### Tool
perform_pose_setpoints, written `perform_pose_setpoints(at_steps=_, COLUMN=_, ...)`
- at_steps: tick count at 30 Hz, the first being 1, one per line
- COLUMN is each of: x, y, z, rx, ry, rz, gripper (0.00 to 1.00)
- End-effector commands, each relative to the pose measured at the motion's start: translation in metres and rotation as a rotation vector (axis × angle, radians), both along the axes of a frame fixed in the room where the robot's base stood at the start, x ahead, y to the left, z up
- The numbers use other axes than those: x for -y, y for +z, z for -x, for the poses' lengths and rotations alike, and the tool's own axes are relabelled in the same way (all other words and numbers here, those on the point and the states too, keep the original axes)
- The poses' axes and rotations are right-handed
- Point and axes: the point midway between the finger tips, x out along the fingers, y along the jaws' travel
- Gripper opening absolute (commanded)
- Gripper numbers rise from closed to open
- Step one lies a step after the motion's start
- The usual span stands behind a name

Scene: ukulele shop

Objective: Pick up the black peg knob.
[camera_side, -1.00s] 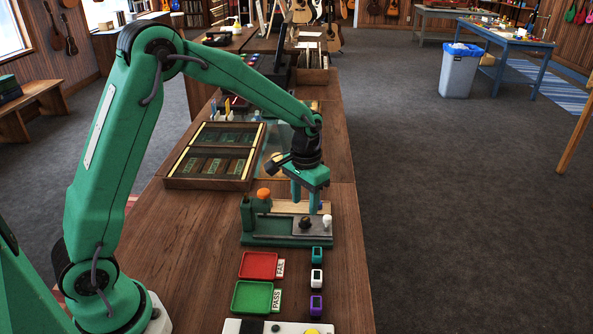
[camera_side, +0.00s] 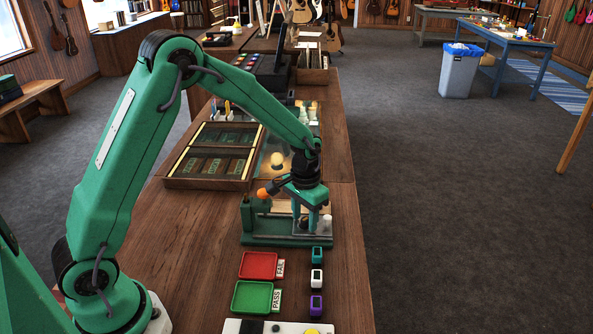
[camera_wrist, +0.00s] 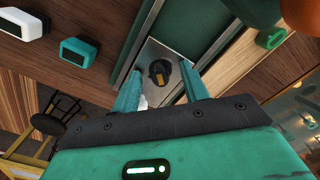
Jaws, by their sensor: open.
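The black peg knob (camera_wrist: 159,72) sits on a metal plate (camera_wrist: 150,52) of the green fixture and shows between my two fingertips in the wrist view. My gripper (camera_wrist: 160,88) is open and empty, pointing down with one finger toward each side of the knob. In the side view my gripper (camera_side: 304,222) is low over the fixture (camera_side: 275,240), and its fingers largely hide the knob. I cannot tell whether the fingertips reach down to the knob's height.
The fixture has an orange knob (camera_side: 263,193) at left and a white knob (camera_side: 327,222) at right. In front lie a red tray (camera_side: 259,265), a green tray (camera_side: 252,297) and teal (camera_side: 318,254), white (camera_side: 316,277) and purple (camera_side: 316,304) devices. A wooden case (camera_side: 213,153) lies behind.

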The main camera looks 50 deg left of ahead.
Motion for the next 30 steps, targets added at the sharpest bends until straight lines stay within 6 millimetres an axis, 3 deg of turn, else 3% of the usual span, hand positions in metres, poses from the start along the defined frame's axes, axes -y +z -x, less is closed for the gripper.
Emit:
perform_pose_setpoints(at_steps=5, x=0.000, y=0.000, z=0.000, rx=0.000, ry=0.000, rz=0.000, gripper=0.45)
perform_pose_setpoints(at_steps=12, x=0.000, y=0.000, z=0.000, rx=0.000, ry=0.000, rz=0.000, gripper=0.00)
perform_pose_setpoints(at_steps=30, x=0.000, y=0.010, z=-0.001, rx=0.002, ry=0.000, rz=0.000, gripper=0.00)
